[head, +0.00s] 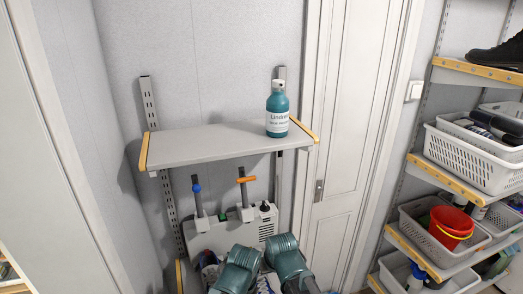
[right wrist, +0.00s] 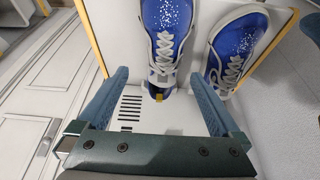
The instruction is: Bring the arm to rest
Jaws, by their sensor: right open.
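My right gripper (right wrist: 162,77) shows in the right wrist view with its two blue fingers spread wide apart and nothing held between them. Beyond it are two blue and white shoes: one (right wrist: 165,35) shows between and above the fingertips, and the other (right wrist: 238,45) lies to the right. I cannot tell how far the fingers are from the shoes. In the head view, teal arm parts of mine show at the bottom centre, and the fingers cannot be made out. My left gripper is in neither view.
A teal spray bottle (head: 277,112) stands on a grey shelf (head: 195,147). Below it is a pale heater-like box (head: 225,235). At right, shelves hold white baskets (head: 470,155), a red bucket (head: 451,222) and a black shoe (head: 498,53). A closed white door (head: 345,130) stands between.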

